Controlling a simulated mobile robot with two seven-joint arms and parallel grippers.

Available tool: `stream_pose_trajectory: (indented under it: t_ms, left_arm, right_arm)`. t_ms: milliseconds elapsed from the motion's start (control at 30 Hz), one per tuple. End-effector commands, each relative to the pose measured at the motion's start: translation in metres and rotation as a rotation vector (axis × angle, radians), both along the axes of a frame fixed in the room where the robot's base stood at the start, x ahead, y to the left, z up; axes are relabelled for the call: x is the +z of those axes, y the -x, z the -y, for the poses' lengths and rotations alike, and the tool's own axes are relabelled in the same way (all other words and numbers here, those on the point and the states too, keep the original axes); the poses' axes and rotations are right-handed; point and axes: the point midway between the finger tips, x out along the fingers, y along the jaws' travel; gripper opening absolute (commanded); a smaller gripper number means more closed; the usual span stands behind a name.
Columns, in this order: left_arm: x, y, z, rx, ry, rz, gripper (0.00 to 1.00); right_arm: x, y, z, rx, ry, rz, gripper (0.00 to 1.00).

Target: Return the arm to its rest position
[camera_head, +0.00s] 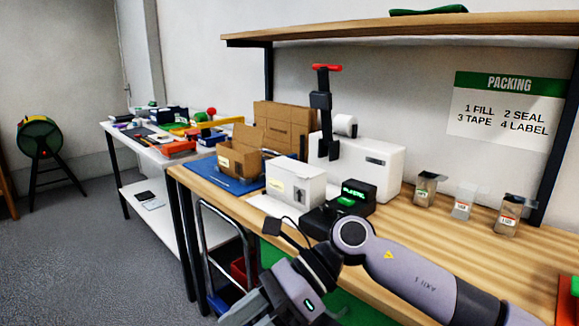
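My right arm (420,281) comes in from the lower right. It bends at a round joint in front of the packing bench and turns down to the left. Its wrist and gripper (258,308) are at the bottom edge, in front of the bench's front edge. The fingertips are not clear and part is cut off by the frame, so I cannot tell whether it is open or shut. No held object shows. My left gripper is not in view.
The wooden bench (400,230) holds a white box (296,187), an open carton (238,160), a black device with a green display (356,190), a white machine (370,160) and small jars (463,203). A cluttered side table stands left. Floor (80,265) is clear at left.

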Motion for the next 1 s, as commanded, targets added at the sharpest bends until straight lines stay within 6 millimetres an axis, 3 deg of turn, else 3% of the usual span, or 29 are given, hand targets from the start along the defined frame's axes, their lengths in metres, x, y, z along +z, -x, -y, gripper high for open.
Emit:
stream_pose_trajectory:
  t_ms: [100,267,433,567,767,867,1000]
  left_arm:
    - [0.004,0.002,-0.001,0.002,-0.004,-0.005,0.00]
    - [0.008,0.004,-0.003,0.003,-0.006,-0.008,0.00]
    - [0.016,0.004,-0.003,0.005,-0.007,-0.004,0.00]
    - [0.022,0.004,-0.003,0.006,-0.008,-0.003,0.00]
    - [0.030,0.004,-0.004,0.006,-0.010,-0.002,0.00]
    - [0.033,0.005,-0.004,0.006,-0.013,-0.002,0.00]
    - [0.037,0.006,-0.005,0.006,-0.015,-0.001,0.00]
  right_arm:
    - [0.015,0.013,-0.017,-0.103,-0.185,-0.231,0.61]
    - [0.036,0.012,-0.022,-0.262,-0.401,-0.557,0.61]
    - [0.045,-0.007,-0.006,-0.450,-0.598,-0.926,0.61]
    - [0.037,-0.027,0.018,-0.603,-0.731,-1.216,0.61]
    - [-0.005,-0.050,0.071,-0.851,-0.907,-1.669,0.61]
    - [-0.038,-0.053,0.102,-0.982,-0.987,-1.896,0.61]
    - [-0.093,-0.041,0.147,-1.168,-1.090,-2.207,0.61]
